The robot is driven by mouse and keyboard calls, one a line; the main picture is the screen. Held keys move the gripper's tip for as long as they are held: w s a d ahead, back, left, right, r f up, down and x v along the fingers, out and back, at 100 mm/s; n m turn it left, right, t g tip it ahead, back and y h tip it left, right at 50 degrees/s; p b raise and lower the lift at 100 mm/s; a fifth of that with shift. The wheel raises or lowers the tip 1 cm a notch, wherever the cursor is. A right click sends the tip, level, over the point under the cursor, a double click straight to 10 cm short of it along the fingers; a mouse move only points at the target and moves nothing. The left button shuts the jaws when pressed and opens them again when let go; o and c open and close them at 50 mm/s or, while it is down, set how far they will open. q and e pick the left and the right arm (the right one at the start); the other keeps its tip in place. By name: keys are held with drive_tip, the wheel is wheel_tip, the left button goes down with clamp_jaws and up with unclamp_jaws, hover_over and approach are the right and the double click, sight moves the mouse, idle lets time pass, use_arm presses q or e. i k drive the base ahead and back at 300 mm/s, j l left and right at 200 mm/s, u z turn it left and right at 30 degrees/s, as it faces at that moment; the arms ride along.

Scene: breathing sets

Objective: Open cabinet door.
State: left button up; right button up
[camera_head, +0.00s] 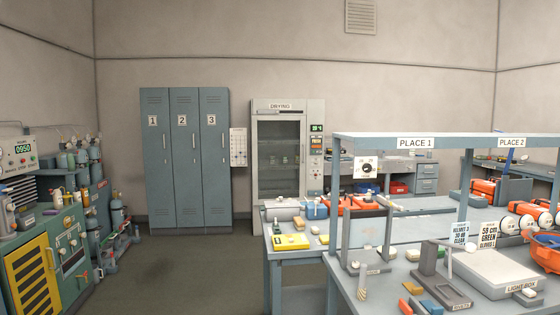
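Neither of my grippers is in view. A drying cabinet (260,108) labelled DRYING stands at the back wall, with a dark glass door (279,160) that looks shut. Small pale items show behind the glass. Left of it stand three tall blue-grey lockers numbered 1 (154,170), 2 (186,170) and 3 (215,170); their doors look shut and have slim vertical handles. A low green unit at lower left has a door with yellow and black stripes (34,280); it looks shut. Which cabinet the task names cannot be told.
Workbenches fill the right: PLACE 1 (415,143) and PLACE 2 (511,142), with tools, a light box (497,272) and orange-and-white cylinders. Gas bottles (118,215) line the left wall. The floor (180,265) between left units and benches is clear.

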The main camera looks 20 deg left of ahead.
sight(302, 118)
drive_tip(key=i+j+u, duration=1)
drive_tip(key=i, duration=0.3)
drive_tip(key=i+j+u, duration=0.1)
drive_tip(key=i+u, duration=0.25)
drive_tip(key=i, duration=0.35)
drive_tip(key=i+l+u, duration=0.1)
drive_tip(key=i+u, duration=0.3)
drive_tip(key=i, duration=0.35)
drive_tip(key=i+l+z, duration=0.2)
drive_tip(key=i, duration=0.4)
drive_tip(key=i+j+z, duration=0.15)
drive_tip(key=i, duration=0.45)
drive_tip(key=i+z, duration=0.2)
drive_tip(key=i, duration=0.4)
drive_tip(key=i+j+z, duration=0.2)
drive_tip(key=i, duration=0.4)
drive_tip(key=i+z, duration=0.15)
drive_tip(key=i, duration=0.3)
drive_tip(key=i+z, duration=0.2)
drive_tip(key=i, duration=0.3)
drive_tip(key=i+j+z, duration=0.15)
drive_tip(key=i, duration=0.3)
drive_tip(key=i+j+z, duration=0.2)
drive_tip(key=i, duration=0.25)
drive_tip(key=i+j+z, duration=0.15)
drive_tip(key=i, duration=0.35)
